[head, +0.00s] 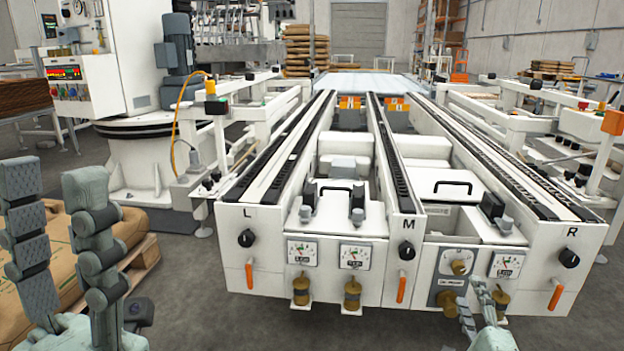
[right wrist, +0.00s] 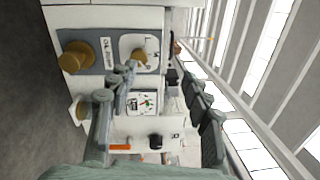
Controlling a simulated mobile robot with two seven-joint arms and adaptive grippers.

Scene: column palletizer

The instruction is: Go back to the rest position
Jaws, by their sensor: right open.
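My left gripper (head: 54,190) is at the lower left of the head view, fingers pointing up and spread apart, with nothing between them. My right gripper (head: 480,300) is at the lower right, in front of the conveyor's front panel (head: 340,284), near a brass knob (head: 458,267). In the right wrist view the right gripper (right wrist: 160,82) has its two fingers well apart and empty. The brass knob (right wrist: 140,57) and a pressure gauge (right wrist: 146,102) show beyond the fingers. I cannot tell whether a finger touches the panel.
The white conveyor carries black knobs (head: 246,238), orange levers (head: 402,287) and gauges (head: 303,252) on its front. Brown sacks (head: 60,245) on a pallet (head: 142,256) are behind the left gripper. The grey floor (head: 200,320) is open between the arms.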

